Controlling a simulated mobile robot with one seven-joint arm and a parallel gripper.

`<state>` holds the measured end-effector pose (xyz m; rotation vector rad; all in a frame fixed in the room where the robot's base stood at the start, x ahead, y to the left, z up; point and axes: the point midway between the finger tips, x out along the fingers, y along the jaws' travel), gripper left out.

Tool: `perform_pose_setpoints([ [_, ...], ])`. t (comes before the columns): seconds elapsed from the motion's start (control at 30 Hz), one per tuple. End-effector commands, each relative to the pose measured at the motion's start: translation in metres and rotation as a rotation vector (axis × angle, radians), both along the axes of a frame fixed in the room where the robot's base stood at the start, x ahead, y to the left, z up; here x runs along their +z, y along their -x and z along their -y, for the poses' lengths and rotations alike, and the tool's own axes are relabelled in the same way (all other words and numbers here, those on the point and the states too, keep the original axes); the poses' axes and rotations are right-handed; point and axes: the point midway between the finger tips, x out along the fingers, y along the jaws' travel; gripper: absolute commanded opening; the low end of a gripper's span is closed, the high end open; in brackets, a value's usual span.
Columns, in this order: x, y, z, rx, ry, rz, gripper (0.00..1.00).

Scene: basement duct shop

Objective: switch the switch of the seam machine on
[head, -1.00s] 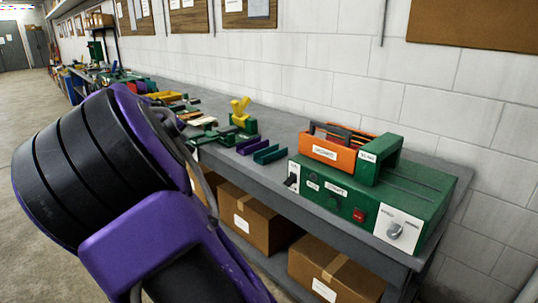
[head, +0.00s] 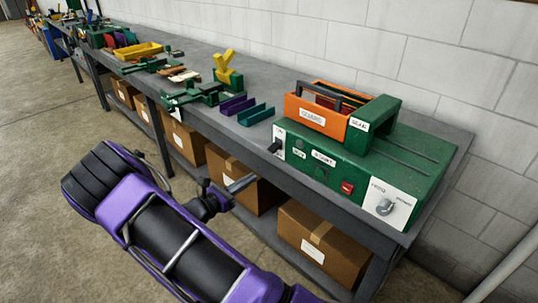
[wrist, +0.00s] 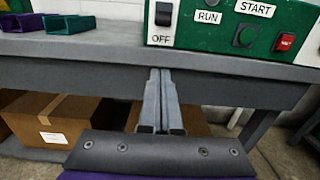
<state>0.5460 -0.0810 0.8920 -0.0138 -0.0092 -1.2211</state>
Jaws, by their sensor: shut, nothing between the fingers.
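The seam machine (head: 408,165) is a green box on the grey bench, with an orange tray on top. Its switch (head: 276,146) is a dark lever on a white plate at the left end of the front panel. My gripper (head: 250,179) is in front of the bench edge, below and left of the machine, apart from the switch. In the wrist view my gripper (wrist: 161,72) has its two grey fingers together, with nothing between them.
A green button (wrist: 245,36) under START and a red button (wrist: 285,41) sit right of the switch. A knob (head: 384,207) is at the panel's right end. Purple and green channels (head: 256,114) lie left of the machine. Cardboard boxes (head: 322,246) stand under the bench. The floor in front is clear.

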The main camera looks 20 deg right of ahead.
Motion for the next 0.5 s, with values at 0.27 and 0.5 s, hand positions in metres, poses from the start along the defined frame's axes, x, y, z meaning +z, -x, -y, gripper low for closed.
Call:
perform_pose_setpoints([
  [0.27,0.0,-0.001,0.001,-0.001,-0.002,0.003,0.0],
  [0.5,0.001,-0.009,0.028,-0.005,-0.003,0.004,0.0],
])
